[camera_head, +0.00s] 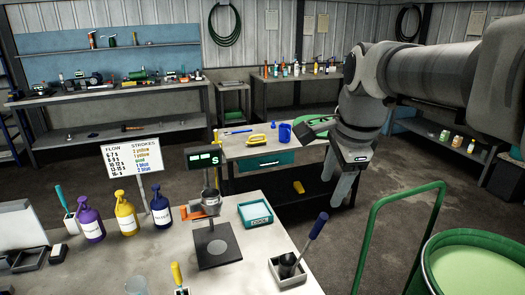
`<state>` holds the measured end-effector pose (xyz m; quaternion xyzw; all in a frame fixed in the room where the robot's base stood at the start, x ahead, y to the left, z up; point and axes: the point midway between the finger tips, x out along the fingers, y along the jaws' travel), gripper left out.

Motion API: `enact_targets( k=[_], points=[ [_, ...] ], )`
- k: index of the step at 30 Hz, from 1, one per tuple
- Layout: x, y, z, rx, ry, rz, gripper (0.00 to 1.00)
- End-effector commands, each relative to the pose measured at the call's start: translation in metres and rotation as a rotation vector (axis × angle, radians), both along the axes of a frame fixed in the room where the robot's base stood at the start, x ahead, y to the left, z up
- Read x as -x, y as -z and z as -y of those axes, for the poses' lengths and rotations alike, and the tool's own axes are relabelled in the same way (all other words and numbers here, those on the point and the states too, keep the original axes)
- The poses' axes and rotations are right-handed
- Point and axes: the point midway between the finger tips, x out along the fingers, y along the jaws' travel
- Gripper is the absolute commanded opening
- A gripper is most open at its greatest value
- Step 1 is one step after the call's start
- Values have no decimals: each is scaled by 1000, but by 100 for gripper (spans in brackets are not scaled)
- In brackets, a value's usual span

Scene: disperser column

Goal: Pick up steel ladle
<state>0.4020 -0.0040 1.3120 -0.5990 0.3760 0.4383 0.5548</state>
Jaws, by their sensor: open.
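The likely steel ladle (288,264) is a small dark metal cup with a blue-topped handle (319,225) slanting up to the right. It rests in a square grey holder (274,274) at the front right corner of the near bench. My gripper (345,190) is open and empty, pointing down, above and to the right of the ladle in the picture. It is clear of the handle and appears to be beyond the near bench's right edge. The ladle's lower part is hidden by the holder wall.
The near bench (130,262) carries purple, yellow and blue pump bottles, a metal cup on a stand (212,203) and a teal tray (256,214). A green-rimmed drum (430,262) and green rail (368,235) stand at right. Open floor lies between.

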Motion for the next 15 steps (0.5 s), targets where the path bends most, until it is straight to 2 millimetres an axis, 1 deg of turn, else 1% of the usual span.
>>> enact_targets(
  k=[2, 5, 15],
  points=[
    [-2, 5, 0, -2, 2, -3, 60],
    [-6, 20, -1, -1, 2, -5, 60],
    [-30, 90, -4, -1, 2, -6, 60]
  ],
)
